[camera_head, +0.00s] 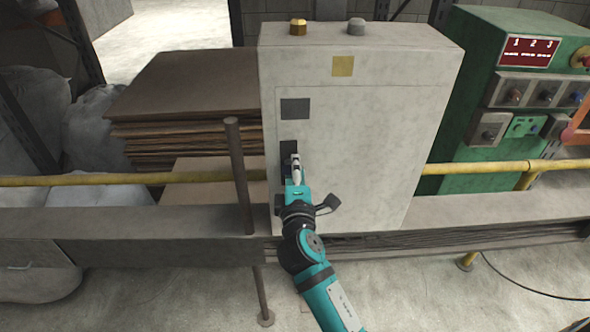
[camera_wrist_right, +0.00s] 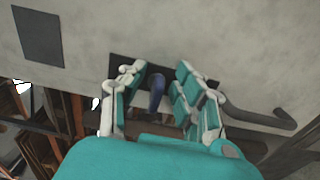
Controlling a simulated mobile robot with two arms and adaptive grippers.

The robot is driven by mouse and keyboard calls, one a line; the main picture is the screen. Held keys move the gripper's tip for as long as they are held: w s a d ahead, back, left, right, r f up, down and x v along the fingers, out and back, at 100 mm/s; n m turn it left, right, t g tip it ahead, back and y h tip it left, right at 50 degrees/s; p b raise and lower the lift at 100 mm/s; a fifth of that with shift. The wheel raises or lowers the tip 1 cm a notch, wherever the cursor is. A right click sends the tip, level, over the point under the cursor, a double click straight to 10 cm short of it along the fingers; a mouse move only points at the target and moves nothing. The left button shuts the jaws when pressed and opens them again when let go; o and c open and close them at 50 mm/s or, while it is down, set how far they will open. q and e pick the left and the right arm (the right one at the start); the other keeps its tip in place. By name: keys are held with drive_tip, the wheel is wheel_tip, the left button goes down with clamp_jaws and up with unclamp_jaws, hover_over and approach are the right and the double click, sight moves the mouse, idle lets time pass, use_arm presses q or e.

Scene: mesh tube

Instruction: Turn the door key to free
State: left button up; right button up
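The door key (camera_wrist_right: 157,92) shows in the right wrist view as a blue, rounded piece in front of a dark plate (camera_wrist_right: 206,82) on the cabinet. My right gripper (camera_wrist_right: 160,72) is open, with one finger on each side of the key. There is a visible gap on the key's sides, and I cannot tell whether a finger touches it. In the head view my right gripper (camera_head: 295,163) is at the left part of the pale grey cabinet door (camera_head: 370,140) and mostly hides the key. My left gripper is not in view.
A dark lever (camera_head: 328,204) juts out just right of my right gripper. An upright post (camera_head: 238,175) and a yellow rail (camera_head: 470,168) stand close by. Stacked brown sheets (camera_head: 185,90) are on the left, a green control cabinet (camera_head: 470,100) on the right.

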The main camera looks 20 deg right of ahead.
drive_tip(key=v, duration=1.2)
idle(0.4)
drive_tip(key=a+f+g+y, duration=0.2)
drive_tip(key=f, duration=0.9)
drive_tip(key=a+f+g+y, duration=0.2)
drive_tip(key=a+f, duration=0.1)
drive_tip(key=f, duration=0.9)
drive_tip(key=s+d+f+m+g+y, duration=0.15)
drive_tip(key=s+f, duration=0.25)
drive_tip(key=f, duration=0.4)
drive_tip(key=s+f+m+g, duration=0.1)
drive_tip(key=s+f+g, duration=0.3)
drive_tip(key=f, duration=0.5)
drive_tip(key=s+d+f+m+g, duration=0.2)
drive_tip(key=s+d+f+m, duration=0.1)
drive_tip(key=s+f, duration=0.4)
drive_tip(key=s+d+f+m+g, duration=0.2)
drive_tip(key=s+d+f, duration=0.3)
drive_tip(key=s, duration=0.9)
drive_tip(key=s+d+f+m+g, duration=0.3)
drive_tip(key=s+d+f+m, duration=0.1)
drive_tip(key=s+f, duration=0.4)
drive_tip(key=s, duration=0.2)
drive_tip(key=shift+s+f+m, duration=0.3)
drive_tip(key=shift+f+m, duration=0.05)
